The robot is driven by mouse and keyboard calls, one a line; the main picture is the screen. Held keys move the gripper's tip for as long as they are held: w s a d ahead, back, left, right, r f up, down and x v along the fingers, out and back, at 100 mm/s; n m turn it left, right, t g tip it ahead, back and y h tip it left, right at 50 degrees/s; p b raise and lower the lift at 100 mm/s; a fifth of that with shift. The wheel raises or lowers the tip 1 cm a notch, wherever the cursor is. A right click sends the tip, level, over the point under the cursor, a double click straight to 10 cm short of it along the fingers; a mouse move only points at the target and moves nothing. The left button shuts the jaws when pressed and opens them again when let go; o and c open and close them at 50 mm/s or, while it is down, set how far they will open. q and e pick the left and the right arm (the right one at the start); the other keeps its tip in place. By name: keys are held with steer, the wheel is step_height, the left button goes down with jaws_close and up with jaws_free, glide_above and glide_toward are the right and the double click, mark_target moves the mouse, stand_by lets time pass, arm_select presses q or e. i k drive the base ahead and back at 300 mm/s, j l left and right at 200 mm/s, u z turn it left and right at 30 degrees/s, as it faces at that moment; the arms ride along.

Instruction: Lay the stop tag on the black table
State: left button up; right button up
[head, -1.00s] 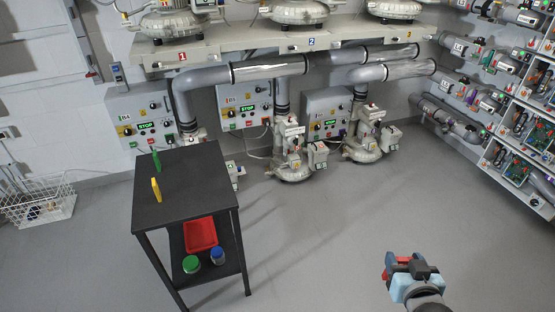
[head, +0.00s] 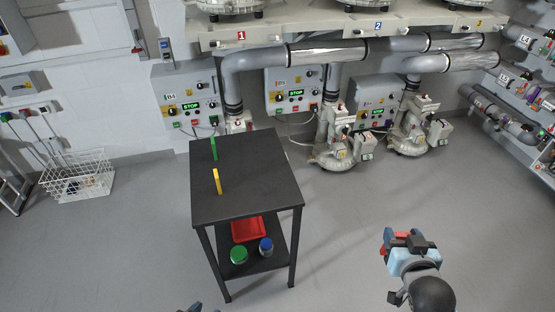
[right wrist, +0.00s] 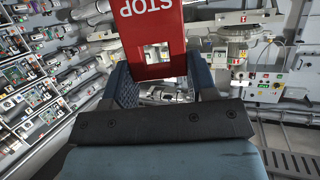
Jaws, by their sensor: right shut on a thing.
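The red stop tag (right wrist: 150,30), with white STOP lettering and a small square hole, is between the fingers of my right gripper (right wrist: 155,85) in the right wrist view. In the head view my right gripper (head: 398,243) is at the lower right, shut on the tag, of which only a little red shows. It is over the floor, right of the black table and apart from it. The black table (head: 258,180) stands left of centre. Only a small tip of my left gripper (head: 192,308) shows at the bottom edge; its fingers cannot be made out.
A red tray (head: 249,229) and two jars with green and blue lids are on the lower shelf. Blowers (head: 338,140) stand behind.

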mark_target(266, 164)
steer(key=i+j+u, duration=0.1)
steer(key=i+j, duration=0.15)
steer(key=j, duration=0.2)
steer(key=i+j+u, duration=0.1)
steer(key=j, duration=0.3)
steer(key=i+j+u, duration=0.1)
steer(key=i+j, duration=0.35)
steer(key=i, duration=0.2)
steer(key=u, duration=0.05)
